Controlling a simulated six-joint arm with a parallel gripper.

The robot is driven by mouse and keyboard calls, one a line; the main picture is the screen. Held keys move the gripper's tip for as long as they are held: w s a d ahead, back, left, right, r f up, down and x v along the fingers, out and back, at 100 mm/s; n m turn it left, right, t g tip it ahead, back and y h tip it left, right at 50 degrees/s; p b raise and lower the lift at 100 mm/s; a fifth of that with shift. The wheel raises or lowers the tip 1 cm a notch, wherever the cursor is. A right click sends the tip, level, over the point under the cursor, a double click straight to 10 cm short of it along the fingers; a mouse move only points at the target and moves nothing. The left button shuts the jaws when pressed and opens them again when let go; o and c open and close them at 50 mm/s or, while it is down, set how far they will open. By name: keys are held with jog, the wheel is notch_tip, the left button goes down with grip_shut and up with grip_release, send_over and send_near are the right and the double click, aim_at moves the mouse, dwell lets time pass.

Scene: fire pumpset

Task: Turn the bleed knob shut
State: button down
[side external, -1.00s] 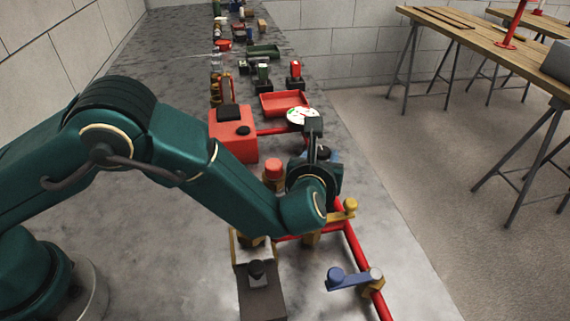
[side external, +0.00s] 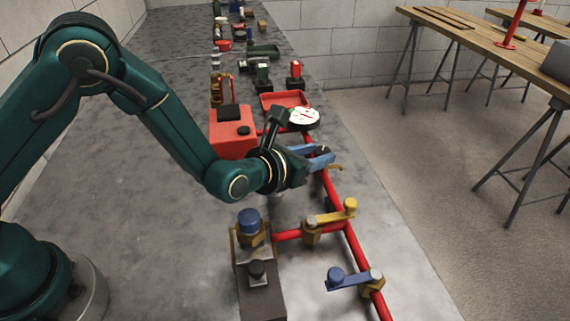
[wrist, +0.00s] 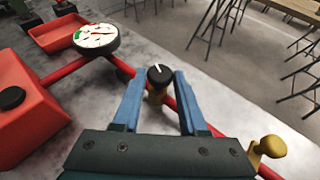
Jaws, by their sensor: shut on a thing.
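The bleed knob (wrist: 160,77) is a small black round knob with a white pointer line, on a brass body beside the red pipe. In the wrist view it sits between the tips of my two blue fingers, and its white line slants toward the upper left. My gripper (wrist: 159,80) is shut on it. In the side view my gripper (side external: 322,153) reaches in from the left, tilted, and its blue fingers partly hide the knob. The knob's contact with each finger is too small to see clearly.
A white gauge (side external: 304,118) and a red box (side external: 232,133) stand close behind my gripper. A yellow lever (side external: 331,216), a blue lever (side external: 355,280) and a blue cap (side external: 249,221) are nearer the camera. A red tray (side external: 284,101) lies beyond. The counter left is clear.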

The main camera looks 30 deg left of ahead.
jog(key=shift+w+r, duration=0.1)
jog(key=shift+r, duration=0.05)
jog(key=shift+c, duration=2.3)
grip_release()
jog(key=shift+d, duration=0.15)
jog(key=shift+d+n+y, duration=0.25)
jog(key=shift+n+y, duration=1.05)
jog(key=shift+y, duration=0.2)
jog(key=shift+d+n+g+y, duration=0.2)
jog(key=shift+n+g+y, duration=0.15)
jog(key=shift+n+y, duration=0.7)
jog(key=shift+d+n+g+y, duration=0.15)
jog(key=shift+n+g+y, duration=0.2)
jog(key=shift+n+y, duration=0.7)
jog(key=shift+y, duration=0.4)
